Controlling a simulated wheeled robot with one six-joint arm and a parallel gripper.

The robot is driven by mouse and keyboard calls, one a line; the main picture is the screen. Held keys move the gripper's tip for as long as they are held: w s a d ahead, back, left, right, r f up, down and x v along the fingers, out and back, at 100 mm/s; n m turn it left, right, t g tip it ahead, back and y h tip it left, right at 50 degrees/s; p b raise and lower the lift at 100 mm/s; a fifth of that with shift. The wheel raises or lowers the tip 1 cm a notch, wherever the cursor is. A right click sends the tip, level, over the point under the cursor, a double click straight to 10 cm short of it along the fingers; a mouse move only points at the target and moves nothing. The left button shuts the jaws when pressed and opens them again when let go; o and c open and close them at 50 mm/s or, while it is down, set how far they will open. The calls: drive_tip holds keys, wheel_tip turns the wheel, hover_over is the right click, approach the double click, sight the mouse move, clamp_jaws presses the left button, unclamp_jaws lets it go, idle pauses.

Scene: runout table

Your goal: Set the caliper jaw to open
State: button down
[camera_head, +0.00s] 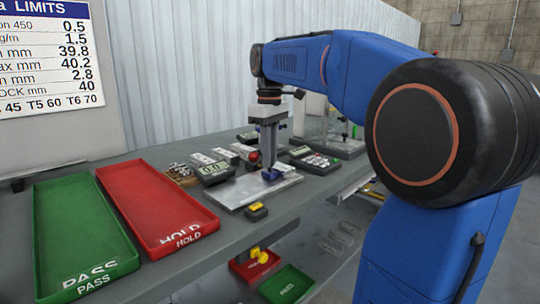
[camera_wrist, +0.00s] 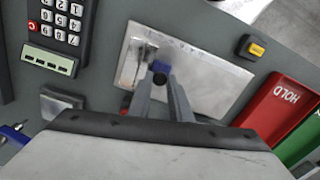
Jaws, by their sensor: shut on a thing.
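My gripper (camera_head: 270,168) points down over a pale metal plate (camera_head: 232,195) on the bench. It is shut on a small blue piece (camera_head: 272,175), which appears to be the caliper jaw's grip. In the wrist view my gripper's fingers (camera_wrist: 161,84) converge on the blue piece (camera_wrist: 160,67) above the plate (camera_wrist: 222,90). A small grey metal part (camera_wrist: 138,62) lies beside it on the plate. The fingers hide part of the piece, and I cannot tell how far the jaw stands open.
A red HOLD tray (camera_head: 150,205) and green PASS tray (camera_head: 80,235) stand at left. A yellow-topped block (camera_head: 256,211) is near the front edge.

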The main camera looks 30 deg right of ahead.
drive_tip(key=s+a, duration=0.1)
drive_tip(key=a, duration=0.5)
drive_tip(key=s+a, duration=0.1)
drive_tip(key=a, duration=0.3)
drive_tip(key=shift+s, duration=0.3)
drive_tip(key=c, duration=1.6)
unclamp_jaws()
wheel_tip(320, 180, up, 17)
drive_tip(key=shift+r, duration=0.2)
